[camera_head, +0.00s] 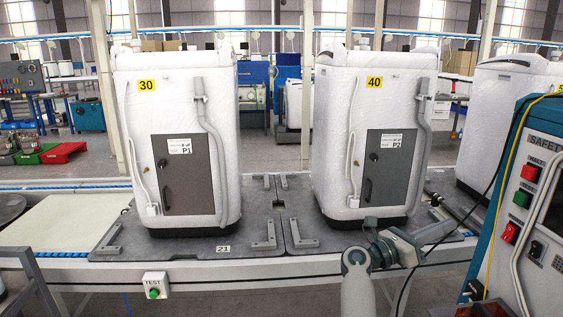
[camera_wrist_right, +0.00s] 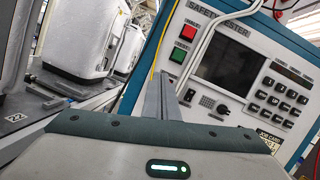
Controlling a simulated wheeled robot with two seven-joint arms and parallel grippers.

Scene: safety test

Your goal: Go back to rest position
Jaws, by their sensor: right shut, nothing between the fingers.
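My right arm rises from the bottom of the head view, and its right gripper (camera_head: 446,230) reaches right, toward the safety tester (camera_head: 519,215). In the right wrist view the fingers of this gripper (camera_wrist_right: 162,97) are together and empty, in front of the safety tester (camera_wrist_right: 235,65). The tester shows a dark screen, a red and a green button and a keypad. My left gripper is not in view.
Wrapped white appliances marked 30 (camera_head: 185,130) and 40 (camera_head: 372,130) stand upright on grey pallets on a conveyor (camera_head: 75,222). A third stands at the right (camera_head: 500,110). A TEST button box (camera_head: 155,286) is at the front edge. A black cable hangs near my right arm.

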